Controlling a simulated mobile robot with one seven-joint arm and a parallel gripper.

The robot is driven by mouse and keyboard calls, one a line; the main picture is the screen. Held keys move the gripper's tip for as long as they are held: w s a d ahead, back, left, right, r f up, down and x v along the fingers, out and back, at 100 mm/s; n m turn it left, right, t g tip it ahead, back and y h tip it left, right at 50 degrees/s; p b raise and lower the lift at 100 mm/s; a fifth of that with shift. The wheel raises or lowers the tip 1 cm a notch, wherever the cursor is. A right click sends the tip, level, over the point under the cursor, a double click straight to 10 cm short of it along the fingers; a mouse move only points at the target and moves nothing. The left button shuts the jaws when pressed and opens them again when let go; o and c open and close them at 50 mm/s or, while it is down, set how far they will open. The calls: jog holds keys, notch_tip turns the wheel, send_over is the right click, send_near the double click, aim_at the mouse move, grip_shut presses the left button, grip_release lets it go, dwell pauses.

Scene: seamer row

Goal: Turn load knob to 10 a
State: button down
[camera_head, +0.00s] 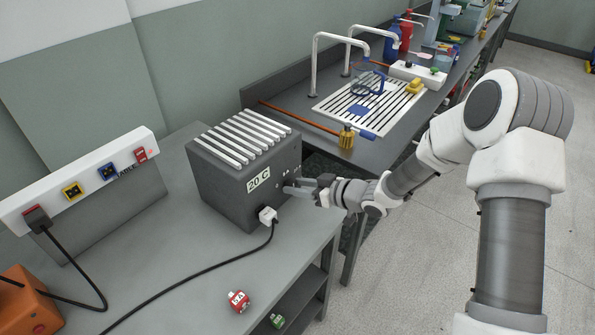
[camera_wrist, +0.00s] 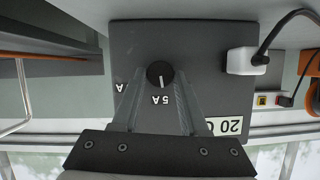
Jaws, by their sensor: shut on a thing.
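The load knob (camera_wrist: 160,74) is a round black dial with a white pointer line, on the face of a dark grey box (camera_head: 222,178) with a ribbed top. In the wrist view, which is upside down, the pointer aims down at the "5 A" mark (camera_wrist: 160,100). A second mark ending in "A" (camera_wrist: 120,88) is at the left, partly hidden by a finger. My gripper (camera_wrist: 160,86) is at the box face with its fingers on either side of the knob, shut on it.
A white plug (camera_head: 267,215) with a black cable sits low on the box face, beside a "20 C" label (camera_head: 258,179). A socket strip (camera_head: 85,183) stands at the left.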

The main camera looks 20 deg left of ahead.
jog(key=m+p, duration=0.1)
jog(key=m+g+p, duration=0.1)
jog(key=p, duration=0.1)
jog(key=shift+w+r+y+p, duration=0.15)
jog(key=shift+r+y+p, duration=0.1)
jog(key=shift+y+p, duration=0.05)
jog(key=shift+w+d+f+m+g+y+p, duration=0.1)
jog(key=shift+f+m+g+y+p, duration=0.1)
jog(key=shift+m+g+p, duration=0.3)
jog(key=shift+w+f+m+g+y+p, duration=0.1)
jog(key=shift+f+m+g+y+p, duration=0.15)
jog(key=shift+m+p, duration=0.35)
jog(key=m, duration=0.1)
jog(key=m+g+y+b, duration=0.1)
jog(key=m, duration=0.1)
jog(key=shift+f+y, duration=0.25)
jog(key=shift+w+m+g+y+b, duration=0.1)
jog(key=shift+m+g+y+b, duration=0.4)
jog(key=shift+m+b, duration=0.65)
jog(key=shift+m, duration=0.45)
jog(key=shift+c, duration=2.1)
grip_release()
